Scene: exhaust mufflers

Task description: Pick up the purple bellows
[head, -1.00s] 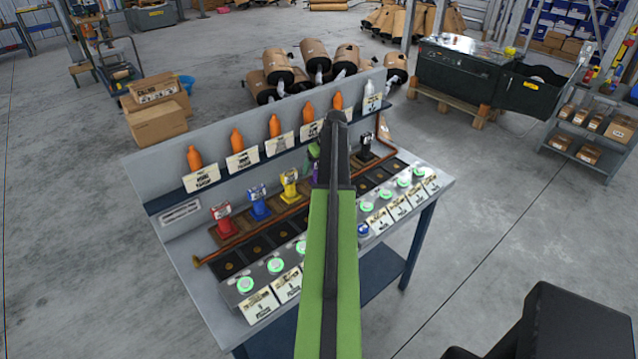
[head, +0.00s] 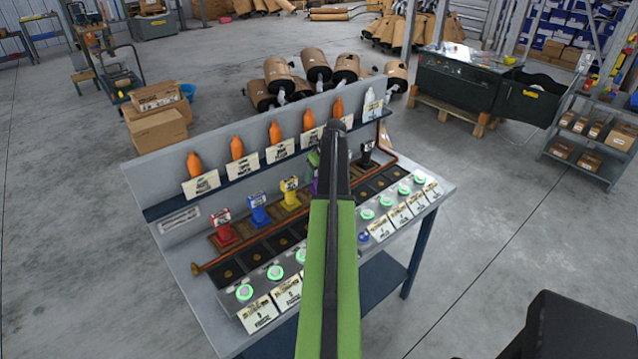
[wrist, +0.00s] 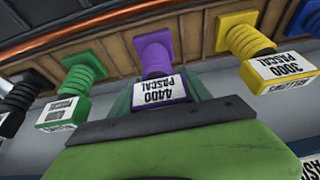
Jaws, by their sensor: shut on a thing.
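The purple bellows (wrist: 154,55) is in the middle of the wrist view, with a white label reading 4400 PASCAL on its end block. My gripper (wrist: 160,92) is shut on that end block, with its green fingers beside the label. The far end of the bellows is against the brown wooden strip; I cannot tell whether it touches. In the head view only a sliver of the purple bellows (head: 315,187) shows, as my arm covers the rest and the gripper.
Green (wrist: 80,80) and yellow (wrist: 250,55) bellows stand close on either side. Blue (head: 259,210), red (head: 223,228) and black (head: 367,155) ones share the row. Orange bottles (head: 238,148) stand on the shelf behind. Buttons and cards line the bench (head: 440,187) front.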

